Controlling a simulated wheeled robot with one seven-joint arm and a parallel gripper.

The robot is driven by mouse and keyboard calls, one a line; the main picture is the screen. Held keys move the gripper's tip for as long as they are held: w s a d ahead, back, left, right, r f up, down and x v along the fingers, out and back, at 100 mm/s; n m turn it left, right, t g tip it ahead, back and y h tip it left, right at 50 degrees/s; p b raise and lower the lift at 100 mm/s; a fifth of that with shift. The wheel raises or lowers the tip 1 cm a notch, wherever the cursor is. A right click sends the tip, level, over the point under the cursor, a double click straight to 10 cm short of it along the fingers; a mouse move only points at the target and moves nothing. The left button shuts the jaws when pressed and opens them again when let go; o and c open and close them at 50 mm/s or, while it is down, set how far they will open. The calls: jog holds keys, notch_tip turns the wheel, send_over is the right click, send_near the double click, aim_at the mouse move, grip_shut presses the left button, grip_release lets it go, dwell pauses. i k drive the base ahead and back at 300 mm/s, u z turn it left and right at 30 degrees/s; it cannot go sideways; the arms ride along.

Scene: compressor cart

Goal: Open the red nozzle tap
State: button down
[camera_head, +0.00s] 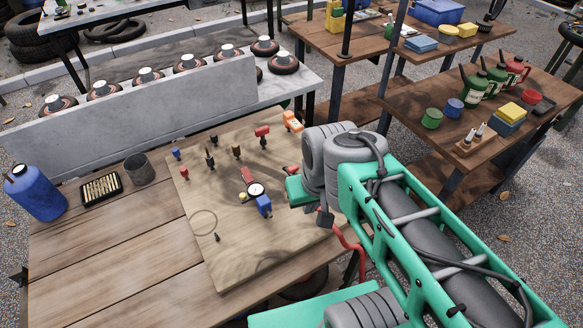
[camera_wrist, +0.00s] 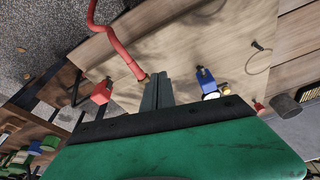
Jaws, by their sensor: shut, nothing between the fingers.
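My gripper (camera_wrist: 156,90) is shut and empty, its two dark fingers together over the board. In the head view my arm hides the fingers. A red block-shaped fitting (camera_wrist: 102,92), possibly the red nozzle tap, is left of the fingers in the wrist view, apart from them. A red hose (camera_wrist: 113,42) ends in a brass-coloured tip close to the fingertips; it also shows in the head view (camera_head: 352,243). Another red-handled fitting (camera_head: 262,132) stands at the board's far side. I cannot tell for sure which red part is the nozzle tap.
The wooden board (camera_head: 205,255) also carries a blue fitting (camera_head: 264,205), a round gauge (camera_head: 256,189) and several small taps. A blue jug (camera_head: 36,194) and a grey cup (camera_head: 139,169) stand left. The bench's front left is clear. A side table (camera_head: 420,90) is at right.

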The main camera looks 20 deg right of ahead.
aim_at(295, 168)
jog(key=u, duration=0.5)
jog(key=k, duration=1.2)
jog(key=u, duration=0.5)
jog(key=i, duration=0.8)
jog(key=u, duration=0.5)
